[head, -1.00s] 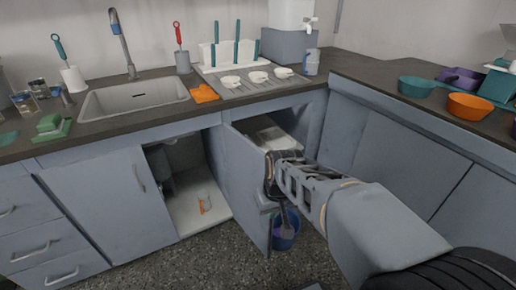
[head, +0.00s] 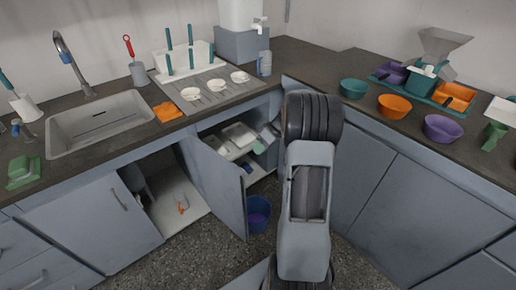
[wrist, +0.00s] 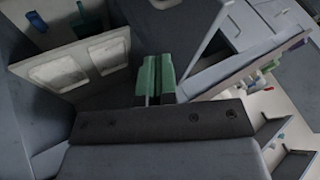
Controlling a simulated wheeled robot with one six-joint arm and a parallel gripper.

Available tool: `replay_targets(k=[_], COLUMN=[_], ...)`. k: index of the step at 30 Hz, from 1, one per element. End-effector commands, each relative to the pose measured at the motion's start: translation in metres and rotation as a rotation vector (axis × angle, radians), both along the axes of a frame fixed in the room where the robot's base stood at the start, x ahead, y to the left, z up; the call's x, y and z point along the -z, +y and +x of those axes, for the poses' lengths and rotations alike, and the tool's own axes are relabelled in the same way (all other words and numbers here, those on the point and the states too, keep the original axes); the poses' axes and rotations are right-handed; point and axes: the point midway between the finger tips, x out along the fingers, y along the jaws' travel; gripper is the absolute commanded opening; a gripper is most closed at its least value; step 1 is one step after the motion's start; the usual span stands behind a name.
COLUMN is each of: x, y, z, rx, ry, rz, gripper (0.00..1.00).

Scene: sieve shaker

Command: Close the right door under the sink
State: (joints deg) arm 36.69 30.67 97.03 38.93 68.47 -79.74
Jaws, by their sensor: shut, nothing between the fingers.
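The right door under the sink (head: 220,185) stands open, swung out from the cabinet front. My gripper (head: 258,149) is to the right of the door, in front of the open shelf space. Its green fingers are shut and empty in the wrist view (wrist: 156,75). A gap shows between gripper and door in the head view. My arm hides part of the cabinets behind it.
The shelf space holds pale trays (head: 239,135). A blue bucket (head: 257,214) stands on the floor right of the door. Grey cabinets (head: 400,200) line the right side. Speckled floor (head: 190,262) is free in front.

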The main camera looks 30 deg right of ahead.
Motion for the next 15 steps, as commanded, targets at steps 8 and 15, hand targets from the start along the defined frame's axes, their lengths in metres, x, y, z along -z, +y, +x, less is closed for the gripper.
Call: replay_targets(k=[8,15], x=[0.045,0.056], y=[0.031,0.058], z=[0.012,0.01], rx=[0.0,0.0], ry=[0.004,0.001], rz=[0.0,-0.003], gripper=[0.0,0.0])
